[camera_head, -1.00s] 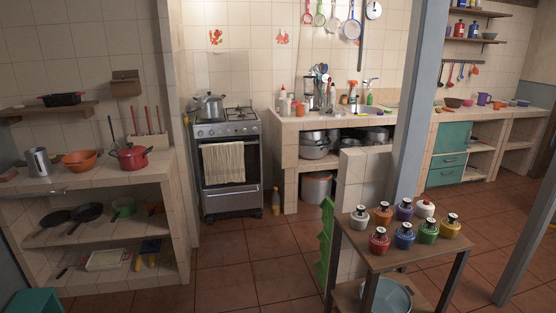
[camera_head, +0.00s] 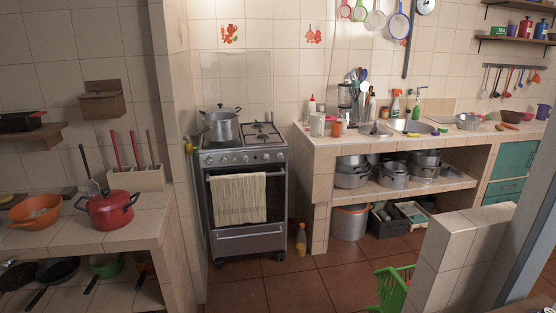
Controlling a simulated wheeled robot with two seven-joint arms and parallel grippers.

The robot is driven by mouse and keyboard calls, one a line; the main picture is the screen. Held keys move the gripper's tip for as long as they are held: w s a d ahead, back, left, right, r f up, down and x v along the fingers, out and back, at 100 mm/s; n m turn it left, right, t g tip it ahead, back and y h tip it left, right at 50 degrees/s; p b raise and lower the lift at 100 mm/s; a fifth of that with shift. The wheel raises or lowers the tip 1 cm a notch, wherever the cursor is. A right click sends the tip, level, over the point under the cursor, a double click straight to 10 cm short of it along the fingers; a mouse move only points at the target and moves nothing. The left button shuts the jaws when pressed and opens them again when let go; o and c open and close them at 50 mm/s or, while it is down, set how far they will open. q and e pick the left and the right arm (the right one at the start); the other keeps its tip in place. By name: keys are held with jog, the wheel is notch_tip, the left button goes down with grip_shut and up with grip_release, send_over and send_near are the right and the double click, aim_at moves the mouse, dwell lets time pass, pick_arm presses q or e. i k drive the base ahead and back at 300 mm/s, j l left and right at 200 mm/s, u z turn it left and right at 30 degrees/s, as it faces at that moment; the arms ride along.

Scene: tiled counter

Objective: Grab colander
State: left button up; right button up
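An orange bowl-shaped vessel with side handles (camera_head: 34,212), which looks like a colander, sits on the left tiled counter at the left edge of the head view. Its holes are too small to make out. A grey metal bowl (camera_head: 468,122) stands on the far counter right of the sink; I cannot tell whether it has holes. Neither of my grippers is in view.
A stove (camera_head: 243,190) with a pot is at the centre. The floor before the stove is clear.

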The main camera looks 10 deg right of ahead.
aim_at(470, 123)
jog(key=i+z, duration=0.1)
jog(key=i, duration=0.55)
jog(key=i+z, duration=0.15)
jog(key=i, duration=0.45)
jog(key=i+j+z, duration=0.1)
jog(key=i, duration=0.55)
jog(key=i+l+z, duration=0.15)
jog(key=i+z, duration=0.2)
jog(key=i, duration=0.15)
jog(key=i+z, duration=0.4)
jog(key=i, duration=0.15)
jog(key=i+j+z, duration=0.1)
jog(key=i+z, duration=0.25)
jog(key=i, duration=0.2)
jog(key=i+j+z, duration=0.25)
jog(key=i+z, duration=0.15)
jog(key=i+l+z, duration=0.1)
jog(key=i, duration=0.5)
jog(key=i+l+z, duration=0.1)
jog(key=i+l, duration=0.2)
jog(key=i, duration=0.3)
jog(key=i+l, duration=0.1)
jog(key=i, duration=0.55)
jog(key=i+l, duration=0.35)
jog(key=i+l+u, duration=0.05)
jog(key=l, duration=0.05)
